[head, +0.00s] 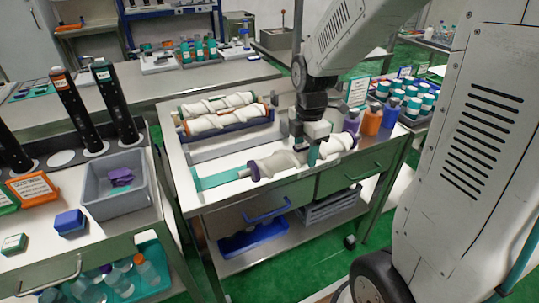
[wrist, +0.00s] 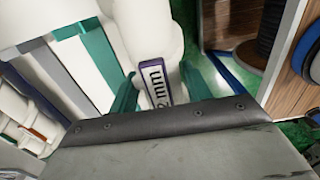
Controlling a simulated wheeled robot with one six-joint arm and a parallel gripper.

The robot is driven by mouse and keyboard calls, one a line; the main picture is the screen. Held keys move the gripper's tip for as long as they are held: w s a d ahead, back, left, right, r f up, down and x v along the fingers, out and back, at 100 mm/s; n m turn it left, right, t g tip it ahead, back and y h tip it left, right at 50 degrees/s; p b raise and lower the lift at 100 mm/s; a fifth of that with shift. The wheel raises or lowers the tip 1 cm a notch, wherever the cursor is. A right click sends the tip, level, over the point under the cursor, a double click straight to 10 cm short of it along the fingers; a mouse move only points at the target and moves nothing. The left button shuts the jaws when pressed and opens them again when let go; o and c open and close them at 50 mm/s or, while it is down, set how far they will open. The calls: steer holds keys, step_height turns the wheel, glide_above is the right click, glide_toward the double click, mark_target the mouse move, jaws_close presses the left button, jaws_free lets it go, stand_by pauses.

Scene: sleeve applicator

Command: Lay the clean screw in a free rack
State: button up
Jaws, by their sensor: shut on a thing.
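A thick white screw (head: 275,163) with purple at its near left end is held in my gripper (head: 305,149). It lies roughly level above the front of the middle cart, over a teal rack strip (head: 215,178). I cannot tell whether it touches the rack. In the wrist view the teal fingers of my gripper (wrist: 160,95) stand either side of the white screw (wrist: 148,30), by a purple-edged label reading "2 mm". A grey rack (head: 205,155) behind it looks empty. Two other white screws, one green-ended (head: 215,104) and one orange-ended (head: 222,120), lie in the racks farther back.
Purple and orange bottles (head: 371,119) stand at the cart's right end, near a tray of teal-banded jars (head: 405,98). A left cart holds a grey bin (head: 115,190) with a purple cloth and dark upright cylinders (head: 115,100). Green floor shows between the carts.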

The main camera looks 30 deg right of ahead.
steer(key=w+a, duration=0.3)
steer(key=w+a+f, duration=0.1)
steer(key=w+a, duration=0.2)
steer(key=w, duration=0.1)
steer(key=w+a, duration=0.4)
steer(key=shift+f, duration=1.95)
steer(key=o, duration=1.5)
steer(key=shift+f, duration=0.15)
steer(key=shift+c, duration=0.2)
